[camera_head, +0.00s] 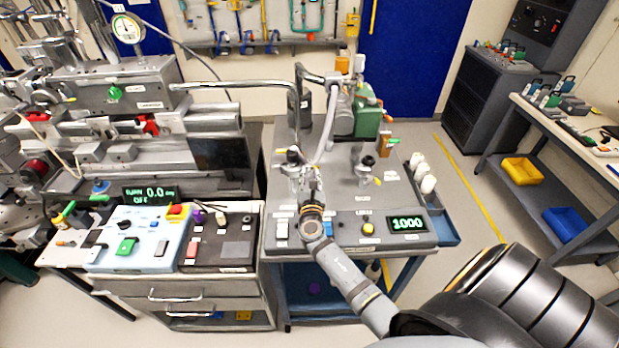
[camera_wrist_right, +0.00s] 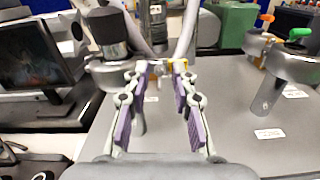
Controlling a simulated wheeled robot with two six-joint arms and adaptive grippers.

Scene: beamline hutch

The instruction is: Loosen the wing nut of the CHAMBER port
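A metal port fitting (camera_head: 294,157) with a dark knob on top stands at the left of the grey pump cart's top. In the right wrist view its round metal flange (camera_wrist_right: 108,72) sits just left of my fingertips. A small metal piece, perhaps the wing nut (camera_wrist_right: 158,70), shows between the fingertips; its shape is too small to be sure. My right gripper (camera_head: 309,178) reaches the port from the front and hides part of it. In the wrist view the right gripper (camera_wrist_right: 159,72) has purple-padded fingers standing apart, with a gap between the tips. My left gripper is not in view.
A second similar port (camera_head: 367,165) stands to the right on the cart top (camera_head: 335,205). A bent metal pipe (camera_head: 250,85) and a hose (camera_head: 328,125) run close behind the first port. A green pump (camera_head: 366,120) stands behind. The cart's display (camera_head: 407,224) reads 1000.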

